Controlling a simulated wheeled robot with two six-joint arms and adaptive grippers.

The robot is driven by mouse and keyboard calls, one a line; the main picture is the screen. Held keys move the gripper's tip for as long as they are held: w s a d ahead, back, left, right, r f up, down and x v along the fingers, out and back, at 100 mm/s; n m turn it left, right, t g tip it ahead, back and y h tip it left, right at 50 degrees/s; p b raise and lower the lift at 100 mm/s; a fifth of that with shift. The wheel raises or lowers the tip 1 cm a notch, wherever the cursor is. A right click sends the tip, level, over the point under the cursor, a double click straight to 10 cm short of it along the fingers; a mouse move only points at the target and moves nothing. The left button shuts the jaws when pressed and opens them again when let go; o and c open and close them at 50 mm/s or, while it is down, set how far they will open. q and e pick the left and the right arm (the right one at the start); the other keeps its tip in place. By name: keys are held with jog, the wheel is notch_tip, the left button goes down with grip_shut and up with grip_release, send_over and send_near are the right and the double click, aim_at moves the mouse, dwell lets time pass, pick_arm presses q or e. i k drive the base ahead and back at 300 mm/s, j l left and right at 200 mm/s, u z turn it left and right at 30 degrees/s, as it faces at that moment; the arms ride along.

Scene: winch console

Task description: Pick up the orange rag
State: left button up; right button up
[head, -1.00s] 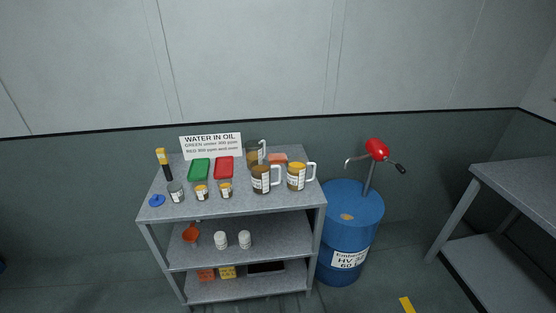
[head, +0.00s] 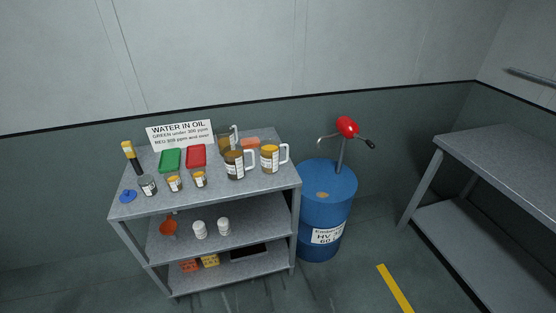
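A flat, salmon-orange folded item that looks like the orange rag (head: 250,143) lies on the top of the grey shelf unit (head: 225,193), near its back right. The handled jugs in front of it, a dark brown one (head: 234,165) and an amber one (head: 270,158), partly hide it. Neither of my grippers is in view.
The top also holds a green tray (head: 170,160), a red tray (head: 196,156), small sample jars and a sign (head: 180,135). An orange funnel (head: 168,227) sits on the middle shelf. A blue drum (head: 327,205) with a pump stands right; a bench (head: 490,160) stands farther right.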

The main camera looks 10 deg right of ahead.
aim_at(251, 142)
jog(key=i+l, duration=0.35)
jog(key=i+l+u, duration=0.1)
jog(key=i+l, duration=0.2)
jog(key=l, duration=0.25)
jog(key=i+l, duration=0.3)
jog(key=l, duration=0.15)
jog(key=i+l, duration=0.35)
jog(key=l+u, duration=0.05)
jog(key=l, duration=0.05)
